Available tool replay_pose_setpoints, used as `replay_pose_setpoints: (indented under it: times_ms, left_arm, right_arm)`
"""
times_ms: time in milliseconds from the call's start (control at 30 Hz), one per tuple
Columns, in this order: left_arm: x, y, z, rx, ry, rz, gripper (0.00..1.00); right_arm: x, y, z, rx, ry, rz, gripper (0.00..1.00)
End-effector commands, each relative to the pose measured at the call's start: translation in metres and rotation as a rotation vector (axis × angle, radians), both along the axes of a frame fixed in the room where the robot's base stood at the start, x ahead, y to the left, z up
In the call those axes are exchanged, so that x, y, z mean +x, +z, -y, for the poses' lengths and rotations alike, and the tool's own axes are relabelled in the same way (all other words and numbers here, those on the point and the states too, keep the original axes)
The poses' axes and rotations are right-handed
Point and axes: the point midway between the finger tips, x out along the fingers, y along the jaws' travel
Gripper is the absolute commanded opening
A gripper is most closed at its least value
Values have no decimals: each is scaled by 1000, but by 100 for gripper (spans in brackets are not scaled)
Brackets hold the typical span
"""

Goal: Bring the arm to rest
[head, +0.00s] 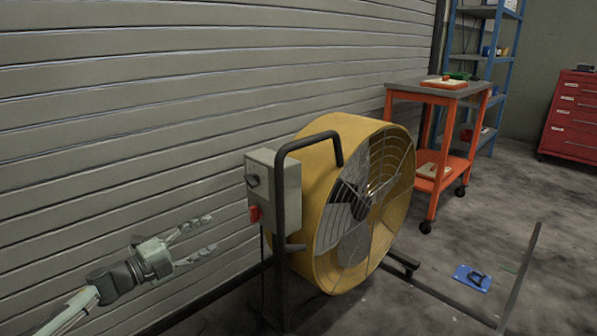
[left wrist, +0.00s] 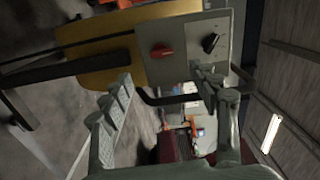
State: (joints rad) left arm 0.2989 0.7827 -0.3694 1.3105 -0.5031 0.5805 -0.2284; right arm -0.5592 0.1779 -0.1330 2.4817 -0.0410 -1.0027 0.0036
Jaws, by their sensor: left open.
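My left gripper (head: 206,236) is in the head view at the lower left, open and empty. It is apart from the large yellow drum fan (head: 319,195), to the left of the fan's grey control box (head: 273,190). In the left wrist view the open fingers (left wrist: 163,95) show with the control box (left wrist: 190,45) beyond them. The box carries a red switch (left wrist: 161,51) and a black knob (left wrist: 211,43). My right gripper is in neither view.
A ribbed shutter wall (head: 130,110) runs behind the fan and my left arm. A black tube handle (head: 281,240) stands in front of the control box. An orange cart (head: 436,95), a blue shelf (head: 493,70) and a red tool chest (head: 572,120) stand farther back. A blue object (head: 472,278) lies on the floor.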

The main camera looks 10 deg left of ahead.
Motion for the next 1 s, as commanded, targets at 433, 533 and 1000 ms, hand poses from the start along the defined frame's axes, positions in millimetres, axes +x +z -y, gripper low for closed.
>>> replay_pose_setpoints:
  times_ms: [433,533,1000]
  left_arm:
    - [-110,-128,11,-586,802,-636,61]
    - [-173,-163,13,-677,1000,-840,61]
    - [-365,-208,41,-782,1453,-1365,61]
  right_arm:
    - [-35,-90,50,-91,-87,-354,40]
    - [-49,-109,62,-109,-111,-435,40]
    - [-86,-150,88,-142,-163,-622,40]
